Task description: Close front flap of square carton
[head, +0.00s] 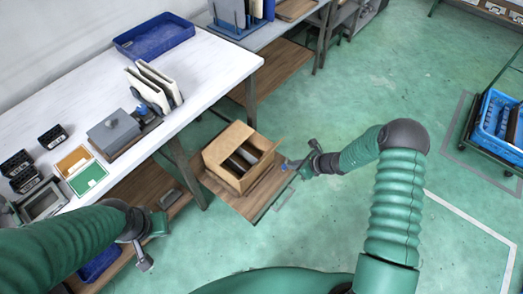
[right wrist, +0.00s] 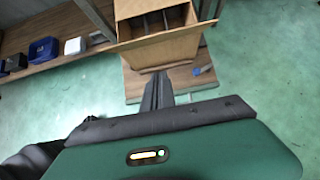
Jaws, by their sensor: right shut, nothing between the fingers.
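The square carton (head: 222,172) is brown cardboard and stands open on a low wooden board. Dark and light panels stand inside it. A flap (head: 267,156) sticks up and outward on its right side, facing my right gripper. In the right wrist view the carton (right wrist: 150,10) is at the top, with a wide flap (right wrist: 160,48) leaning out toward the gripper. My right gripper (head: 287,165) is shut and empty just right of the carton; its fingers (right wrist: 157,78) point at the flap side, and contact cannot be told. My left gripper (head: 145,262) hangs left of the carton, away from it; its jaw state is unclear.
The wooden board (head: 247,204) extends in front of the carton. A white table (head: 205,62) with a blue tray (head: 153,38), white panels in a rack and small boxes is at the left. A blue crate (head: 497,118) stands far right.

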